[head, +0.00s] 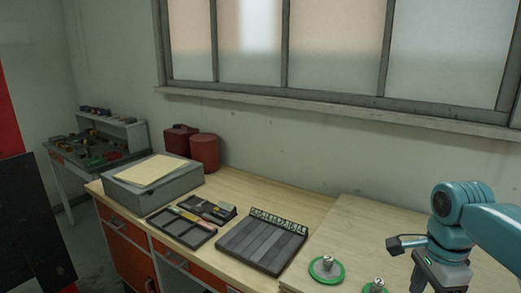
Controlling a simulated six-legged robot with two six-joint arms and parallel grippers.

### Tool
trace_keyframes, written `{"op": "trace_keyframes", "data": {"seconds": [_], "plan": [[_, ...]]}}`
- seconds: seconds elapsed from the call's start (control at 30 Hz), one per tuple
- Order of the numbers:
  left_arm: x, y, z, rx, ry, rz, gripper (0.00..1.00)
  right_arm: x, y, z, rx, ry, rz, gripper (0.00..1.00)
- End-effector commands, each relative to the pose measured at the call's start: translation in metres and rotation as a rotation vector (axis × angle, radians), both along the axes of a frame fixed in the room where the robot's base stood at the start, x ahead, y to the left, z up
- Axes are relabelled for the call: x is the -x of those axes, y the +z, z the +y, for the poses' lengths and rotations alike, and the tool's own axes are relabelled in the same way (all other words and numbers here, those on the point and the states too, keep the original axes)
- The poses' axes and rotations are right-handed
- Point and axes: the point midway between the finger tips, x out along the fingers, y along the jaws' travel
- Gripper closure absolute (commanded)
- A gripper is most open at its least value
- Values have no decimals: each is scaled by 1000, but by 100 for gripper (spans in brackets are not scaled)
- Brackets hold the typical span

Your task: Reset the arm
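My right arm comes in from the right edge in teal, bent downward at the joint. My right gripper (440,274) is at the bottom right, over the workbench, and is partly cut off by the lower edge. Its fingertips do not show clearly, so I cannot tell whether it is open or shut, and I see nothing held in it. My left gripper is not in view. Two green round wheels with metal centres, one whole (327,270) and one cut off by the bottom edge (376,287), lie on the bench to the left of the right gripper.
The wooden workbench (325,203) carries a grey box with papers (150,180), red canisters (204,152), a divided tray (181,228) and a grey slatted panel (262,243). A window sill (340,112) runs behind. Bare bench lies left of the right arm.

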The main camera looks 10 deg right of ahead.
Motion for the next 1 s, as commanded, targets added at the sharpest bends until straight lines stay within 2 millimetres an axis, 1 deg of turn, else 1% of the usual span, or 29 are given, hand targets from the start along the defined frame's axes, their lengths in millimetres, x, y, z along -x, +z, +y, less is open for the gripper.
{"op": "trace_keyframes", "data": {"seconds": [0.13, 0.2, 0.27, 0.3, 0.47, 0.5, 0.57, 0.67, 0.7, 0.77, 0.8, 0.87, 0.9, 0.97, 1.0], "plan": [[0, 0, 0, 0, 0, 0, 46, -1, 0, 0, 0, -1, 1, 46], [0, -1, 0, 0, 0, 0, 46, -8, -23, 5, -9, 15, 53, 46], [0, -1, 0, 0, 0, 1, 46, -10, -38, 9, -16, 29, 95, 46], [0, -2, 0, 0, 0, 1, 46, -9, -48, 13, -21, 39, 125, 46], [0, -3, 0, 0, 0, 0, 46, -2, -94, 32, -53, 82, 251, 46], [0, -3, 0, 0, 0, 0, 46, 1, -107, 38, -65, 94, 279, 46], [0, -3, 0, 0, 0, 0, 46, 5, -128, 47, -83, 117, 316, 46], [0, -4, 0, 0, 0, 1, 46, 14, -167, 66, -122, 175, 371, 46], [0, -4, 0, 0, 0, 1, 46, 19, -186, 76, -146, 210, 392, 46], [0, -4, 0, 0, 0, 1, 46, 31, -217, 93, -187, 273, 419, 46], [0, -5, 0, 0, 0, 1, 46, 41, -240, 107, -224, 326, 432, 46], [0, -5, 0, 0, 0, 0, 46, 61, -277, 131, -290, 420, 441, 46], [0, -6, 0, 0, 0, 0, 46, 78, -302, 149, -341, 491, 437, 46], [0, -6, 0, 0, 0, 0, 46, 106, -336, 175, -418, 605, 410, 46], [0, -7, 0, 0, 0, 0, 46, 127, -355, 193, -466, 685, 377, 46]]}}
